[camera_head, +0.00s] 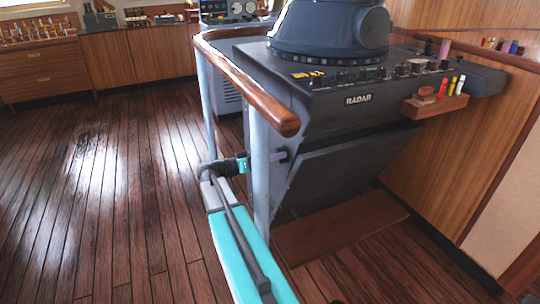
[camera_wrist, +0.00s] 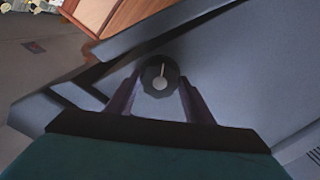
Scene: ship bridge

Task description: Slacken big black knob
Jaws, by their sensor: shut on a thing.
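The big black knob (camera_wrist: 160,77) is round with a pale pointer line and a grey centre. In the wrist view it sits between the two dark purple fingers of my gripper (camera_wrist: 159,84), which are shut on it from both sides. The pointer line runs up from the centre. In the head view my gripper (camera_head: 279,156) reaches the left side face of the grey radar console (camera_head: 335,168). The knob is not clearly visible there, as the rail post and gripper are in front.
A wooden handrail (camera_head: 252,88) on grey posts (camera_head: 259,165) runs close beside my arm. Small knobs line the console's top panel. A wooden holder (camera_head: 435,106) with coloured markers hangs at its right. The plank floor (camera_head: 95,190) at left is clear.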

